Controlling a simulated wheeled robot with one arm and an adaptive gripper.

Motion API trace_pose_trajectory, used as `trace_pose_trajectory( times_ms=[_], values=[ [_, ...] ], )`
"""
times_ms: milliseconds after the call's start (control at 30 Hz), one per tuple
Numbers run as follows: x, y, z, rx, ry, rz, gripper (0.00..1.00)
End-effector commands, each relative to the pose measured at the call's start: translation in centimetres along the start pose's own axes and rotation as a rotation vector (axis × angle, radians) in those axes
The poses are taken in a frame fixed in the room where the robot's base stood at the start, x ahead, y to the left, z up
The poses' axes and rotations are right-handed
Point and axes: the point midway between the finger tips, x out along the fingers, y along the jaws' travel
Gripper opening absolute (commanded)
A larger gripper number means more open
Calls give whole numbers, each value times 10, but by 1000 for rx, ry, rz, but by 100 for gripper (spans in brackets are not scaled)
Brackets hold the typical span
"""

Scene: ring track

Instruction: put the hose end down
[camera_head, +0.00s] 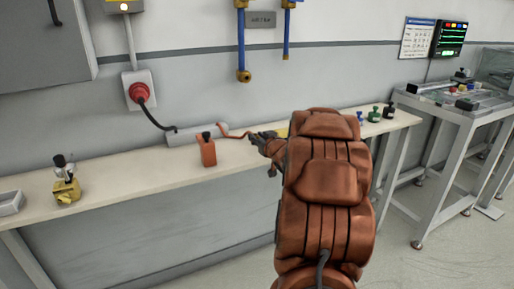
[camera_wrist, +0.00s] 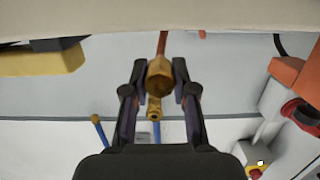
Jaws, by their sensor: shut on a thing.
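My gripper (camera_head: 266,141) is over the bench, left of my copper-coloured arm in the head view. In the wrist view my gripper (camera_wrist: 159,72) is shut on the hose end (camera_wrist: 160,83), a brass hexagonal fitting between the two fingers. A red hose (camera_wrist: 162,44) runs up from it in that view. In the head view the red hose (camera_head: 233,134) lies between a grey strip on the bench and my gripper. The hose end itself is hard to make out there. The bench (camera_head: 130,172) is long and pale, against the wall.
A brass valve-like piece (camera_head: 66,190) stands far left. Blue pipes (camera_head: 241,45) hang on the wall.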

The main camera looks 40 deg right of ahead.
Motion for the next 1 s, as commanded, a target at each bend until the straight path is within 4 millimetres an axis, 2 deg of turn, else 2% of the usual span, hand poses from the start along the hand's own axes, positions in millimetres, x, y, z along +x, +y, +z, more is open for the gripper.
trace_pose_trajectory(
  times_ms=[167, 467, 867, 900, 1000],
  values=[
    [6, 2, 1, -1, 0, 1, 0],
    [11, 2, 35, 1, -5, 2, 0],
    [11, 1, 38, 1, -2, 1, 0],
    [11, 1, 38, 1, -1, 1, 30],
    [11, 1, 37, 0, -1, 1, 41]
  ],
)
